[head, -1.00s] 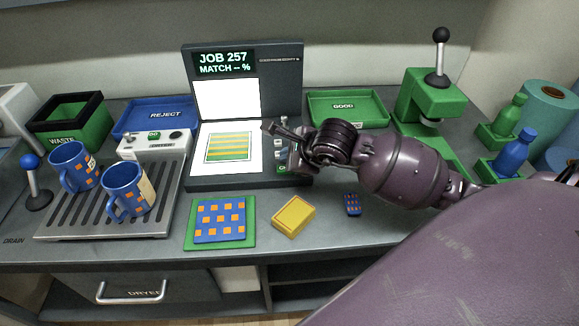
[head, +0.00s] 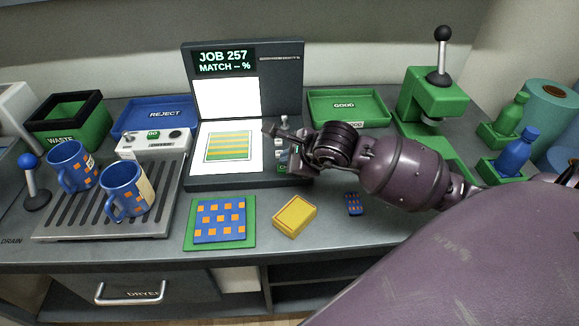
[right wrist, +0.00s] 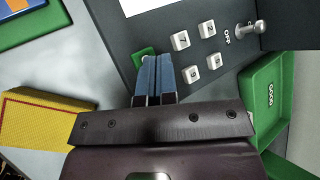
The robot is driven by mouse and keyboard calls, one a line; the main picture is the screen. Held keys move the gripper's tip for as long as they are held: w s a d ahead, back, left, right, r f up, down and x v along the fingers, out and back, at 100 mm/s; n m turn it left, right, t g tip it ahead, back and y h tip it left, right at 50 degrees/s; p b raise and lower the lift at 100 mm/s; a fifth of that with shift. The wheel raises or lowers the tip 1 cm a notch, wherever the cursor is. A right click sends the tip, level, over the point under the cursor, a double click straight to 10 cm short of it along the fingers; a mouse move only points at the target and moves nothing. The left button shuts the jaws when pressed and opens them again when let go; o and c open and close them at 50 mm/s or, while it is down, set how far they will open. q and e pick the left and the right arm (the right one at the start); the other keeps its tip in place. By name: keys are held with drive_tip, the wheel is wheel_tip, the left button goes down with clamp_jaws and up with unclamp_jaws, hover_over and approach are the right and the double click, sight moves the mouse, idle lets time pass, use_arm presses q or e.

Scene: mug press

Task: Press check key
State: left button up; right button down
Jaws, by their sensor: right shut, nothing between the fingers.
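The press console (head: 243,183) stands at the back middle, with a keypad right of its lit pad. In the right wrist view the green key (right wrist: 143,56) shows partly behind my fingertips. White number keys (right wrist: 181,41) sit beside it. My right gripper (right wrist: 155,57) is shut and empty, its blue fingers at the near edge of the green key; I cannot tell whether they touch it. In the head view the right gripper (head: 290,160) is over the keypad, partly hidden by its own wrist. The console screen (head: 224,62) reads "JOB 257, MATCH -- %". My left gripper is not in view.
A metal toggle marked OFF (right wrist: 250,28) stands beside the keys. The green GOOD tray (head: 345,108) is right of the console. A yellow block (head: 294,215) and a blue-orange patterned sheet (head: 219,220) lie in front. Blue mugs (head: 123,190) stand on a rack at left.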

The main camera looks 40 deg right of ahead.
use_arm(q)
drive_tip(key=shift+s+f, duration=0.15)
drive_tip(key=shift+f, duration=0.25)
use_arm(e)
drive_tip(key=shift+f, duration=0.45)
idle(0.5)
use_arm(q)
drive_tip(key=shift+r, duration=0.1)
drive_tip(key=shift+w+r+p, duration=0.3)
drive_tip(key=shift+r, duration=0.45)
use_arm(e)
drive_tip(key=shift+r, duration=0.95)
drive_tip(key=shift+r+p, duration=1.4)
drive_tip(key=shift+r, duration=1.1)
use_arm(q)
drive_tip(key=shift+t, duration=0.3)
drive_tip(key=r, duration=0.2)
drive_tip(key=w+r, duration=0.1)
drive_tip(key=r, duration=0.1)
use_arm(e)
drive_tip(key=shift+f, duration=0.1)
